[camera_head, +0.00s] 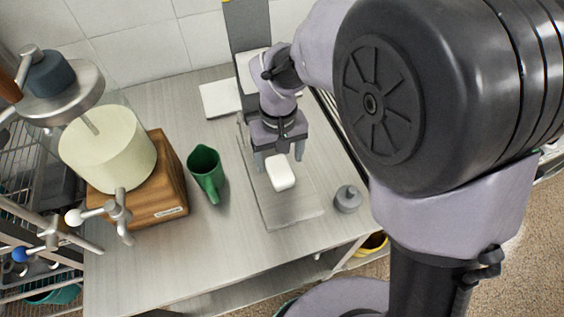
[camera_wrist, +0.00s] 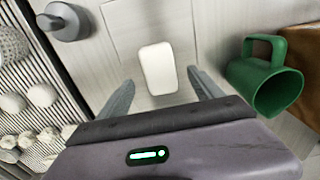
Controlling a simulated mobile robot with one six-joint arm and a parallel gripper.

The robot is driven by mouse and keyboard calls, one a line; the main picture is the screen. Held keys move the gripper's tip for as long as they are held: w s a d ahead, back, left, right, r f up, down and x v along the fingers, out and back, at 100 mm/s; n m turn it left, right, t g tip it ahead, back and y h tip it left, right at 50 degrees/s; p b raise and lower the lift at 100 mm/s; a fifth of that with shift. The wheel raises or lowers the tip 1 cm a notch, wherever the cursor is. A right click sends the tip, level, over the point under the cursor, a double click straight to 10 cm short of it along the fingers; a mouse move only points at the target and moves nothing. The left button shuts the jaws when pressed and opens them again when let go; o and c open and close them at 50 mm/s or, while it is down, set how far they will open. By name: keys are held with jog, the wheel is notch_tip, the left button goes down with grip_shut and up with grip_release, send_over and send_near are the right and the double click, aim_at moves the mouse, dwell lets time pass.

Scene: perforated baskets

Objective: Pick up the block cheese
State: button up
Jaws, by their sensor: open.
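The block cheese (camera_head: 281,172) is a small white block with rounded edges. It lies on a flat grey board (camera_head: 290,211) on the table. In the wrist view the cheese (camera_wrist: 158,69) is centred ahead of the fingers. My gripper (camera_head: 279,163) is open, with one finger toward each side of the cheese. In the wrist view the fingers of my gripper (camera_wrist: 160,92) stand apart with the cheese between and just beyond their tips. No contact shows.
A green mug (camera_head: 206,172) stands left of the board; it also shows in the wrist view (camera_wrist: 268,77). A grey knobbed weight (camera_head: 348,198) stands to the right. A wooden-based machine (camera_head: 139,190) fills the left. The table's front left (camera_head: 180,265) is clear.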

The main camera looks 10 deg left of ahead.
aim_at(280, 169)
notch_tip(280, 169, down, 5)
jog(key=b, duration=0.3)
jog(key=shift+s+f, duration=0.1)
jog(key=shift+c, duration=0.7)
jog(key=shift+r, duration=0.2)
grip_shut()
